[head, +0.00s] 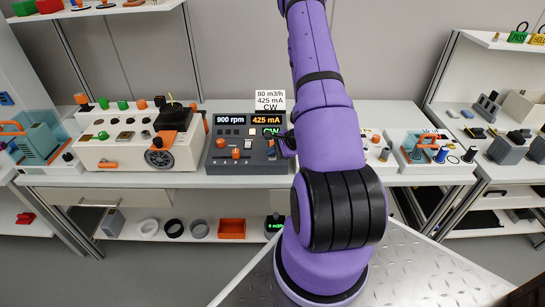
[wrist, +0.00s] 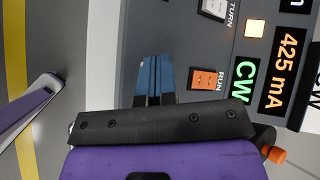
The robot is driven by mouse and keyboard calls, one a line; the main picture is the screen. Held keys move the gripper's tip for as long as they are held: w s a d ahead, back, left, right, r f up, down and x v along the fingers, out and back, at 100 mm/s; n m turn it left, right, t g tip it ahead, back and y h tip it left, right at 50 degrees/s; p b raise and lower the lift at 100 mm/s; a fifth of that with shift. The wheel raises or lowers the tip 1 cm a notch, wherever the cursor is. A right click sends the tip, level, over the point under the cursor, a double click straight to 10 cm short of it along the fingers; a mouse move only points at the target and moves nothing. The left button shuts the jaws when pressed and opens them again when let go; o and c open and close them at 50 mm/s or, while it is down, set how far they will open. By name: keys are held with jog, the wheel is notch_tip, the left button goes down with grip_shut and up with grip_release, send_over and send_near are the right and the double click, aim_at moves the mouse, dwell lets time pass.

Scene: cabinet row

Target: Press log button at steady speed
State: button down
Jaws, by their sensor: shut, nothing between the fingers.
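A dark grey control box (head: 216,165) stands on the bench left of my arm in the head view. Its displays read 900 rpm (head: 230,120), 425 mA (head: 266,120) and CW (head: 271,132). In the wrist view, my gripper (wrist: 153,62) has blue fingertips closed together over the panel. They are beside an orange-red button (wrist: 208,80) labelled RUN. A pale button (wrist: 213,8), with partly cut-off lettering ending in TURN, and a lit yellow square (wrist: 254,28) lie farther along. I cannot read a log label, and contact between fingertips and panel cannot be told.
A card (head: 270,98) above the box reads 80 m3/h, 425 mA, CW. An orange knob (head: 221,143) and slider (head: 236,154) are on the panel. A white unit with a handwheel (head: 160,159) stands left; a tray with orange-handled parts (head: 428,145) stands right.

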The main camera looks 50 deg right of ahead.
dwell(0.6)
jog(key=shift+r, duration=0.75)
jog(key=shift+r, duration=2.5)
